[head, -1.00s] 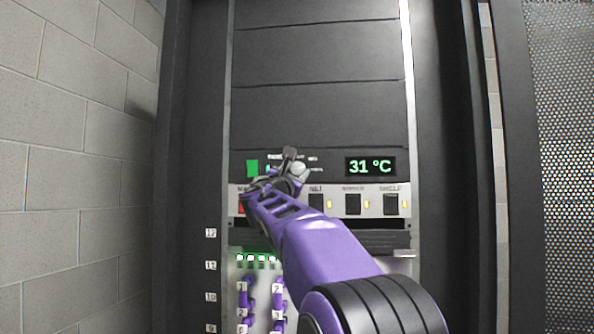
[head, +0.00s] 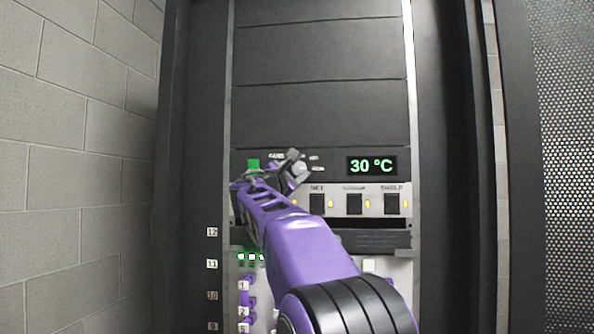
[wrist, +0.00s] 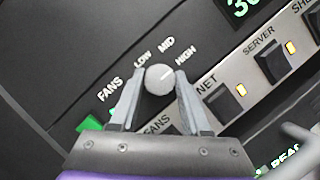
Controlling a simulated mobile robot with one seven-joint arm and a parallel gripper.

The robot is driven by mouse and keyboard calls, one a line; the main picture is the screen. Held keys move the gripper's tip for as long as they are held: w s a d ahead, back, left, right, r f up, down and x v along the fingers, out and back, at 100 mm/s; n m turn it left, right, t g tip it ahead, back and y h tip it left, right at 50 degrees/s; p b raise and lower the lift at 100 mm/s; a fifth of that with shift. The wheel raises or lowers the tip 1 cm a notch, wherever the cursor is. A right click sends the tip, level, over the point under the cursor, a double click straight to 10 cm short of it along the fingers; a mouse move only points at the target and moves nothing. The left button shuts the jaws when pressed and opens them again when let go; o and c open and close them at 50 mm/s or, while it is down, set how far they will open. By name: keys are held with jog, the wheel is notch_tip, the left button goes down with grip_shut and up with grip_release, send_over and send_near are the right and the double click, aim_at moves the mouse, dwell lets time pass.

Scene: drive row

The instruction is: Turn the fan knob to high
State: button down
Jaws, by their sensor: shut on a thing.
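The fan knob (wrist: 158,81) is a round light-grey dial with LOW, MID and HIGH printed around its upper side in the wrist view. A faint pointer line on it slants up and right, towards HIGH. My gripper (wrist: 158,77) has one finger on each side of the knob and is shut on it. In the head view the knob (head: 301,171) shows pale at the end of my purple arm, partly covered by a finger. The display (head: 371,166) right of the knob reads 30 °C in green.
A row of dark switches, including SERVER (wrist: 258,64) and NET (wrist: 222,102), lies close below and right of the knob. A green indicator (head: 253,164) is left of it. A block wall (head: 75,150) stands at the left.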

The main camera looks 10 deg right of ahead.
jog(key=shift+c, duration=1.8)
grip_release()
jog(key=shift+s+a+f, duration=0.15)
jog(key=shift+s+a, duration=0.05)
jog(key=b+v, duration=0.5)
jog(key=v, duration=1.1)
jog(key=shift+s, duration=0.4)
jog(key=shift+a, duration=0.15)
